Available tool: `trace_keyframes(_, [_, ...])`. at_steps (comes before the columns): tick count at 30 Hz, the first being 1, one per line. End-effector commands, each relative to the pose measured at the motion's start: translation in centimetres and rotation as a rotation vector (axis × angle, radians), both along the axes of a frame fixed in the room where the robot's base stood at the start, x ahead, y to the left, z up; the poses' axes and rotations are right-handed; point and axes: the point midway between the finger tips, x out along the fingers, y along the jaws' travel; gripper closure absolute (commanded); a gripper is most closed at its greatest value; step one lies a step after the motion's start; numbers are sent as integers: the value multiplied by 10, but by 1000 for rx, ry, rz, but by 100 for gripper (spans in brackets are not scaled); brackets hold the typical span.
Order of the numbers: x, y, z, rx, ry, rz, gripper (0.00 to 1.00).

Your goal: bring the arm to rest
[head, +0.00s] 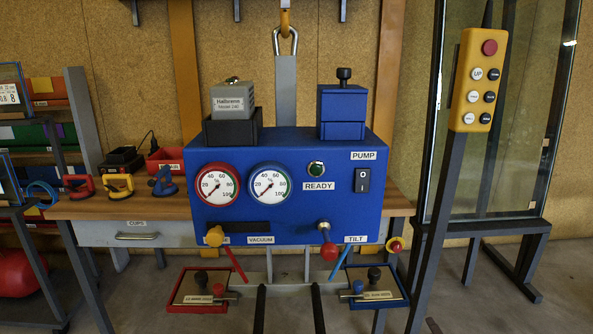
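My arm and gripper do not show in the head view, so I cannot see what the gripper holds or how it stands. A blue control box (290,218) hangs in the middle from a hook (285,22) and shackle. It has two dials, with a red-rimmed gauge (217,184) and a blue-rimmed gauge (270,184), both needles low. A green READY lamp (316,169), a black PUMP switch (363,180), a yellow knob (214,236) by VACUUM and a red-knobbed lever (327,241) by TILT are on its face.
A wooden bench (398,202) stands behind the box, with suction cups (120,187) at left. A yellow pendant (478,80) on a post and glass stand right.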

Motion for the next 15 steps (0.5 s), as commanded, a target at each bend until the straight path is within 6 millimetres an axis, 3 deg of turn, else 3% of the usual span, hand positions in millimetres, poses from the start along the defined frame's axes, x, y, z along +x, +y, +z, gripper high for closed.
trace_keyframes(8, [6,50,-19,-112,146,151,44])
trace_keyframes(15, [-5,85,-40,-280,344,300,44])
